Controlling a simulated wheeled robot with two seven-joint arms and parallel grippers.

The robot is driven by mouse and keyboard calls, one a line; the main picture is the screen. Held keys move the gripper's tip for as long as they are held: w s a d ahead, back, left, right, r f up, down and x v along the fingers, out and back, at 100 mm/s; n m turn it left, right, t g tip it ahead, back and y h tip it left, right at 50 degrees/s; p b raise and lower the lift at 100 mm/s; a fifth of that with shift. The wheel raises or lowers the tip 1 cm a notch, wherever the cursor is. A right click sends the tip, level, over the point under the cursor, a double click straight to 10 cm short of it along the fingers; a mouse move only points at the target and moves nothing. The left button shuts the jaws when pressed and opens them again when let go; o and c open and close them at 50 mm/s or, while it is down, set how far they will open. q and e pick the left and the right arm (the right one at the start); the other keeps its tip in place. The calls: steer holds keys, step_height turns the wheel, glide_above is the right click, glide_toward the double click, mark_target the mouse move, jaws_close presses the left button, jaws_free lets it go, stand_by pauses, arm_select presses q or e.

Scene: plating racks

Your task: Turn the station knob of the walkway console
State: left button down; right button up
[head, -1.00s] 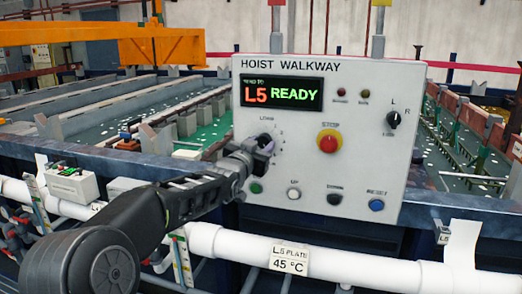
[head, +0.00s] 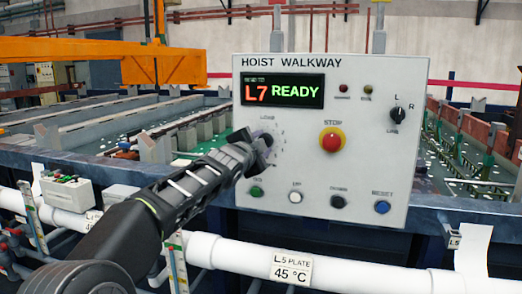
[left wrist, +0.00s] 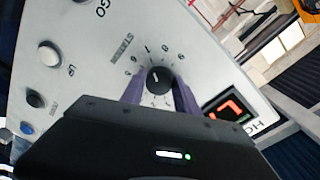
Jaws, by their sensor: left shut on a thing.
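The walkway console (head: 300,65) is a pale panel headed "HOIST WALKWAY". Its display (head: 283,91) reads "L7 READY". The station knob (left wrist: 159,80) is a black round knob with a white pointer line, ringed by numbers, in the left wrist view. In the head view the knob is mostly hidden behind my left gripper (head: 262,147). In the left wrist view, the two purple fingers of my left gripper (left wrist: 160,90) stand on either side of the knob and are shut on it. My right gripper is not in view.
A red STOP button (head: 331,140) sits right of the knob. Green, white, black and blue RESET (head: 382,208) buttons line the panel's lower edge. An L/R selector (head: 398,114) is at right. A white pipe (head: 240,254) runs below. Tanks lie behind.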

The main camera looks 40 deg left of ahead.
arm_select(q)
steer(key=m+y+b, duration=0.1)
steer(key=m, duration=1)
steer(key=shift+d+r+m+b, duration=0.1)
steer(key=shift+d+m+b, duration=0.05)
steer(key=shift+m+b, duration=0.2)
steer(key=c, duration=0.9)
jaws_free()
steer(key=shift+s, duration=0.1)
